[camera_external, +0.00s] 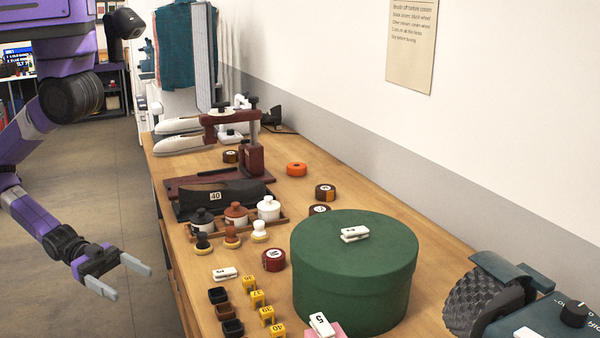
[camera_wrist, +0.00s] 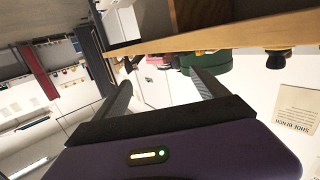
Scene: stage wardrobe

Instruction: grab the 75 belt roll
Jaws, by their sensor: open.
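Several round belt rolls lie on the wooden bench in the external view. A dark red roll (camera_external: 273,259) with a white label is left of the green box. A brown roll (camera_external: 325,193) and another roll (camera_external: 319,210), partly hidden, lie behind the box. An orange roll (camera_external: 296,169) and a dark brown roll (camera_external: 230,156) lie farther back. The labels are too small to read, so I cannot tell which is 75. My gripper (camera_external: 132,279) is open and empty, left of the bench over the floor. Its fingers (camera_wrist: 162,80) also show apart in the wrist view.
The round green box (camera_external: 354,275) fills the bench's right front. A grinding wheel (camera_external: 478,302) stands front right. Floor beside my gripper is clear.

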